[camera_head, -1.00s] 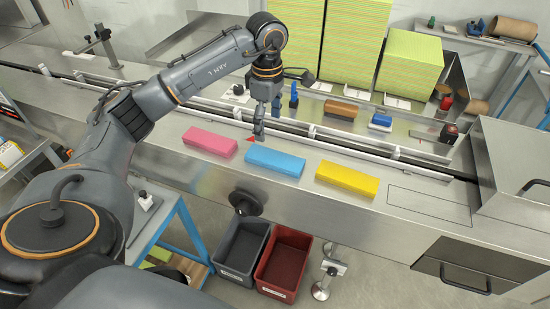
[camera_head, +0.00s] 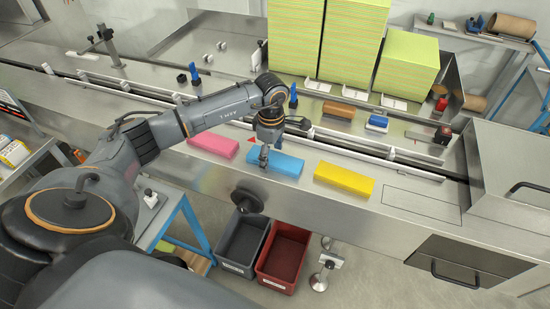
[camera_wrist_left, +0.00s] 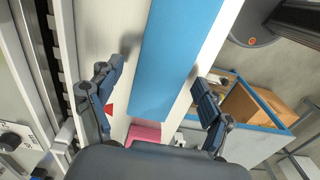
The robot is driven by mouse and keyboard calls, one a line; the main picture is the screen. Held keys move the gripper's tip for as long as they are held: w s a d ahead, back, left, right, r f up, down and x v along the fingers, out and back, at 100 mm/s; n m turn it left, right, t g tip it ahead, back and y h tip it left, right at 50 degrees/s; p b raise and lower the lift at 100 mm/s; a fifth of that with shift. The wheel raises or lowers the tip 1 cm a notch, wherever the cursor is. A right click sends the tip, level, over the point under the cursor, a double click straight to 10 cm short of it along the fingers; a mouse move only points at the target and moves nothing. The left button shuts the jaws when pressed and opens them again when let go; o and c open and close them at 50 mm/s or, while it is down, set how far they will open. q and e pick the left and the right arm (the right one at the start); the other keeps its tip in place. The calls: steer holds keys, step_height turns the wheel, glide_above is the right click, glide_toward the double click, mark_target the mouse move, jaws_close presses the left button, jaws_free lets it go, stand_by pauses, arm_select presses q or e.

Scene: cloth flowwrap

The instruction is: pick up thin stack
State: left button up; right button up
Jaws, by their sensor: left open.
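A pink stack (camera_head: 213,142), a blue stack (camera_head: 285,165) and a yellow stack (camera_head: 344,178) lie in a row on the steel counter. I cannot tell from these views which is the thin one. My left gripper (camera_head: 264,161) is at the left end of the blue stack. In the left wrist view, its open fingers (camera_wrist_left: 153,95) stand on either side of the blue stack (camera_wrist_left: 175,55), with a gap on both sides. Part of the pink stack (camera_wrist_left: 144,133) shows below. My right gripper is not in view.
A white guide rail (camera_head: 350,150) runs behind the row. Tall yellow-green stacks (camera_head: 353,45) stand further back. A grey bin (camera_head: 242,245) and a red bin (camera_head: 283,258) are below the counter front. The counter right of the yellow stack is clear.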

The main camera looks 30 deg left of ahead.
arm_select(q)
steer(key=c, duration=0.9)
steer(key=shift+c, duration=0.2)
